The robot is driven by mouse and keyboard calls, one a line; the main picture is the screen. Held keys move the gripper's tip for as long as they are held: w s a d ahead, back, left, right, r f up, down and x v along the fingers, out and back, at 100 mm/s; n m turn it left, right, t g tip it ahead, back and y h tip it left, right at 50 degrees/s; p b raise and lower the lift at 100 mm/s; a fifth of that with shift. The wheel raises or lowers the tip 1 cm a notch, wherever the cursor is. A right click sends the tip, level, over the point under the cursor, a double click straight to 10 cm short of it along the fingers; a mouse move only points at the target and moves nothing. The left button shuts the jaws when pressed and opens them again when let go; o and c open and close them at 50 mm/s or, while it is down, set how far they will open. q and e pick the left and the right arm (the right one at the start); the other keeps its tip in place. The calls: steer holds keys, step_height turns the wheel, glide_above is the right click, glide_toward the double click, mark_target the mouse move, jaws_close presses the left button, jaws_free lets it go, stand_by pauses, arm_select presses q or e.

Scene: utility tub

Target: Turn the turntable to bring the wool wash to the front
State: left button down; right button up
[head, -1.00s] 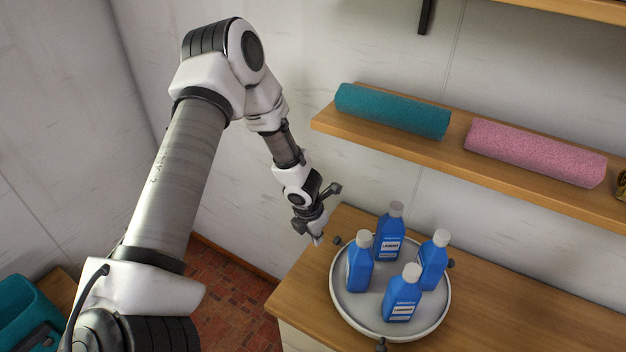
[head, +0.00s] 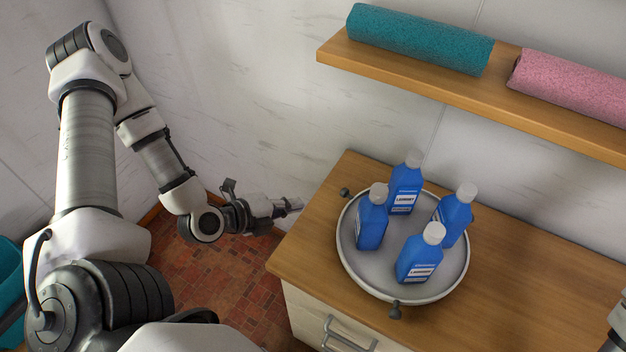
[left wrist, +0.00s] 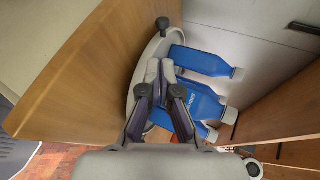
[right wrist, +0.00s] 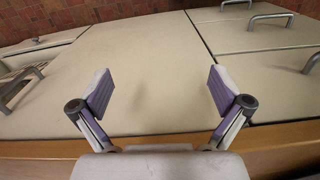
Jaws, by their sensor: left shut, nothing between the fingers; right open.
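The turntable (head: 385,272) is a round grey tray on the wooden counter. Several blue bottles with white caps stand upright on it: one at the back (head: 404,190), one at the left (head: 371,222), one at the right (head: 455,216) and one at the front (head: 419,258). Their labels are too small to tell which is the wool wash. Dark knobs stick out at the turntable's left (head: 345,192) and front (head: 396,310). My left gripper (head: 296,204) is shut and empty, left of the turntable and apart from it. My right gripper (right wrist: 158,85) is open and empty before the drawer fronts.
A wooden shelf (head: 440,83) above the counter holds a teal roll (head: 420,40) and a pink roll (head: 570,85). The counter (head: 520,290) is bare right of the turntable. Drawers with metal handles (head: 348,335) are below.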

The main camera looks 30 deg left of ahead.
mark_target(341, 192)
arm_select(q)
steer(key=f+b, duration=0.1)
steer(key=b, duration=0.2)
steer(key=shift+w+d+y, duration=0.3)
steer(key=shift+w+d, duration=0.05)
steer(key=shift+d, duration=0.05)
steer(key=x, duration=0.8)
steer(key=r+x, duration=0.1)
steer(key=x, duration=0.3)
steer(key=shift+w+a, duration=0.2)
steer(key=shift+w, duration=0.1)
steer(key=shift+s, duration=0.1)
steer(key=shift+w, duration=0.3)
